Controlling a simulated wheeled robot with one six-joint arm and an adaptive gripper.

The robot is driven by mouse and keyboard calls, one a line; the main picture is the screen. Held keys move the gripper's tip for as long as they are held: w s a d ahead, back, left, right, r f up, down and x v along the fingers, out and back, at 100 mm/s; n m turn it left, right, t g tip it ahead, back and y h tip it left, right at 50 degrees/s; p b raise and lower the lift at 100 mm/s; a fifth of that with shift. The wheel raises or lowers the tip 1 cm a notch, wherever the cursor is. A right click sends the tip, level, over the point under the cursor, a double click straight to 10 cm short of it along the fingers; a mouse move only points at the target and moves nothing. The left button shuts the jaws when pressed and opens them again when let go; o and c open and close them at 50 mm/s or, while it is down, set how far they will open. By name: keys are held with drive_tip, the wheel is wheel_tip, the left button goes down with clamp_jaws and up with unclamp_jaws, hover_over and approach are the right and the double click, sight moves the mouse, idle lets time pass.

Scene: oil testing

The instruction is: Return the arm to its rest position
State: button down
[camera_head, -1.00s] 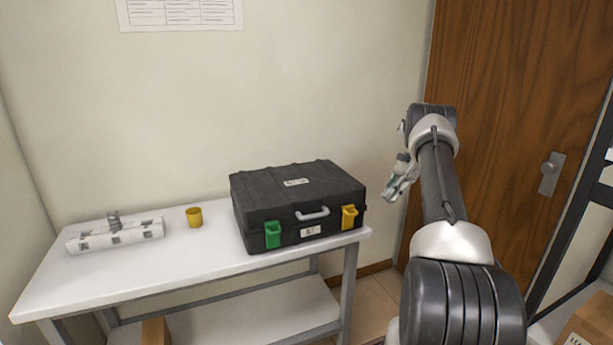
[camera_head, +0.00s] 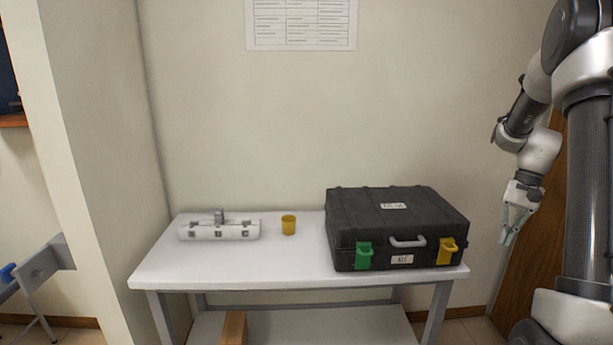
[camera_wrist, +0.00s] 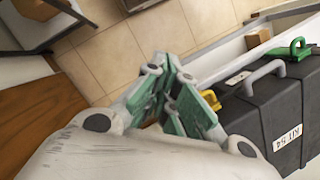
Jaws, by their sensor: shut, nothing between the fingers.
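My gripper (camera_head: 510,232) hangs at the right side of the head view, fingers pointing down, to the right of the black case and apart from it. My arm is folded with its elbow high at the right edge. In the wrist view my gripper (camera_wrist: 168,100) shows its green-padded fingers close together, with nothing between them. The black case (camera_head: 395,218) stands closed on the white table, with a green latch, a yellow latch and a grey handle on its front. It also shows at the right of the wrist view (camera_wrist: 265,125).
A wooden door (camera_head: 535,255) stands behind my arm. Open tiled floor (camera_wrist: 105,55) shows in the wrist view.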

drive_tip(key=s+a+r+n+t+h, duration=0.1)
drive_tip(key=s+a+r+n+t, duration=0.2)
drive_tip(key=s+a+r, duration=0.4)
drive_tip(key=s+a+r+n+t+h, duration=0.2)
drive_tip(key=s+a+r+n, duration=0.3)
drive_tip(key=s, duration=0.9)
drive_tip(key=a+r+t, duration=0.1)
drive_tip(key=a+r, duration=0.1)
drive_tip(key=a, duration=0.2)
drive_tip(key=shift+a+r+t, duration=0.3)
drive_tip(key=shift+r, duration=0.1)
drive_tip(key=shift+s, duration=0.1)
